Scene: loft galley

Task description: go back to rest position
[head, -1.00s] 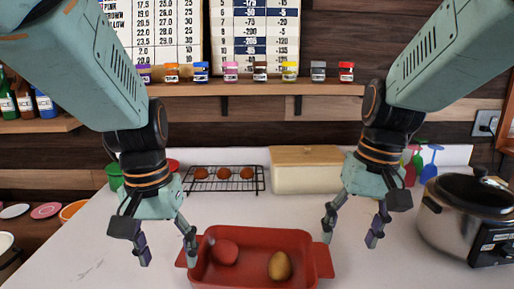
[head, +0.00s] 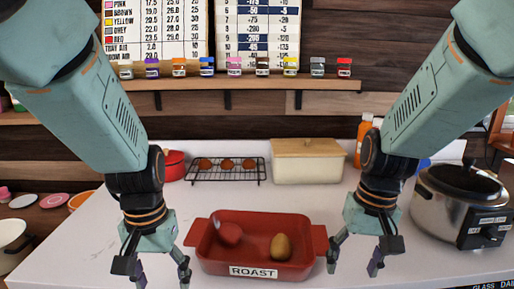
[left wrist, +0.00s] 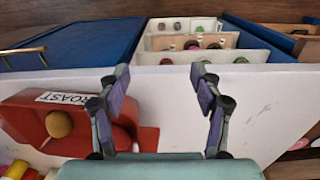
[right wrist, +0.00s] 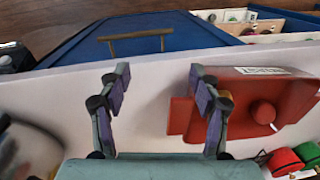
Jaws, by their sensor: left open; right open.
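My left gripper (head: 152,274) is open and empty, above the white counter left of the red roasting dish. Its spread fingers also show in the left wrist view (left wrist: 162,95). My right gripper (head: 355,262) is open and empty, above the counter just right of the dish. Its fingers also show in the right wrist view (right wrist: 160,95). The red roasting dish (head: 262,217), labelled ROAST, holds a red round item (head: 230,233) and a yellowish-brown potato-like item (head: 281,246). Neither gripper holds anything.
Behind the dish are a black rack (head: 226,179) with brown round items and a cream box (head: 307,167) with a wooden lid. A steel cooker (head: 458,205) stands at the right. Spice jars line the wall shelf (head: 240,84).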

